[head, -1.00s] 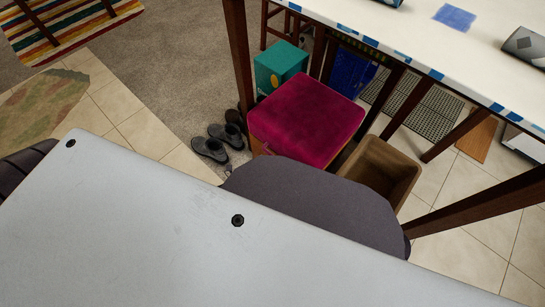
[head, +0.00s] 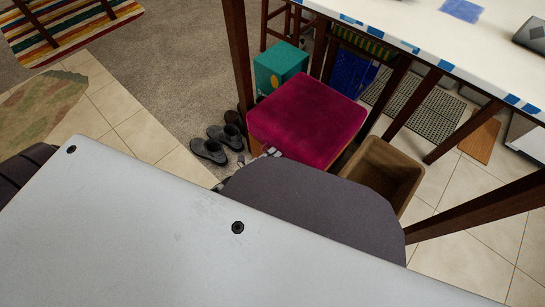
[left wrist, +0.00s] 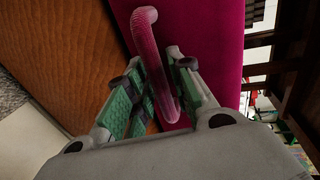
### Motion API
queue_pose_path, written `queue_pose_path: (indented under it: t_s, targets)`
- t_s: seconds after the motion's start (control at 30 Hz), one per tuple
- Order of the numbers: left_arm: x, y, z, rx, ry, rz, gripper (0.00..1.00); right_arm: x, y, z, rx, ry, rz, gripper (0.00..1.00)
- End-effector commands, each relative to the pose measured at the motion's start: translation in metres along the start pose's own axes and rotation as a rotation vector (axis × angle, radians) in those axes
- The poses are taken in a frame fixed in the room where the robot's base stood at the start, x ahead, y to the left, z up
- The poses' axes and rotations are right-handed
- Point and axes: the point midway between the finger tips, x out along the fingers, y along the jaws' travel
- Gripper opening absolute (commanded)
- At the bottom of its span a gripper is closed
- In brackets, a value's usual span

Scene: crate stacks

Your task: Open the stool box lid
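The stool box has a magenta padded lid (head: 305,118), which lies flat and closed in the head view. Its wooden side (left wrist: 62,45) and magenta lid (left wrist: 205,25) also show in the left wrist view. A pink curved handle (left wrist: 146,30) stands out at the lid's edge. My left gripper (left wrist: 168,72) is at this handle, which passes between its green-padded fingers. The fingers look spread, with a gap; contact with the handle is unclear. In the head view my left gripper (head: 270,152) is small at the lid's near left corner. My right gripper is not in view.
A brown open bin (head: 383,170) stands right of the stool, and a teal box (head: 279,68) behind it. Dark shoes (head: 215,146) lie to its left. A white table (head: 400,22) with dark legs rises close behind and to the right.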

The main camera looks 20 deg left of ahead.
Motion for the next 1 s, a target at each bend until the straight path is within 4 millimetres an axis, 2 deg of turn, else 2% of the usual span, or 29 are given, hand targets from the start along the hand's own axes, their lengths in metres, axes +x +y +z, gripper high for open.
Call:
queue_pose_path:
  t_s: [0.13, 0.3, 1.0]
  targets:
    - [-0.0001, -0.0001, -0.0001, 0.000, 0.000, 0.000, 0.21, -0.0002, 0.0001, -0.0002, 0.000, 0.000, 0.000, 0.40]
    - [-0.0002, 0.0000, -0.0001, 0.000, 0.000, 0.000, 0.00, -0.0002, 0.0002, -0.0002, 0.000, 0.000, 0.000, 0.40]
    - [-0.0009, -0.0069, -0.0001, 0.000, 0.000, 0.009, 0.00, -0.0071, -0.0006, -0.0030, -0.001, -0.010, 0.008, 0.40]
